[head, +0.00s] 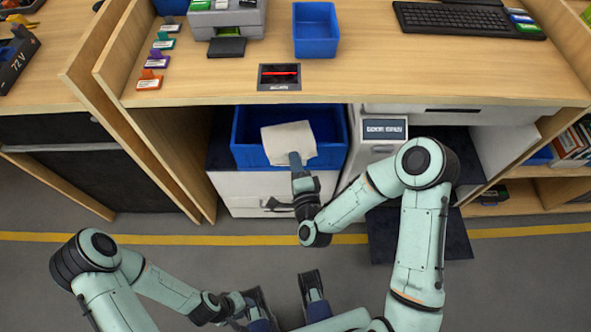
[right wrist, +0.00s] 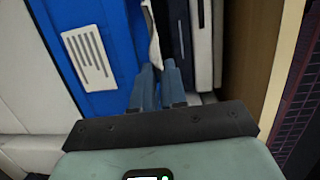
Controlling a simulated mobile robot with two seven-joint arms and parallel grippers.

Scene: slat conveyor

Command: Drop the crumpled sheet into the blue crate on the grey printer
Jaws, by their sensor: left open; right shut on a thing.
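The crumpled sheet (head: 288,138) is a pale, off-white piece over the blue crate (head: 240,152) in the head view. My right gripper (head: 296,160) is shut on its lower edge. In the right wrist view the sheet (right wrist: 153,35) shows nearly edge-on between the fingertips (right wrist: 156,72). The crate stands under the desk on a pale grey unit (head: 242,186), which looks like the printer. The sheet hides part of the crate's inside, and I cannot tell whether it touches the crate. My left gripper (head: 240,305) is low in the head view, open and away from the crate.
The desk (head: 400,75) overhangs the crate's back. A smaller blue bin (head: 316,30), a small grey device (head: 225,18) and a keyboard (head: 450,17) are on top. A grey unit with a sign (head: 385,126) stands right of the crate.

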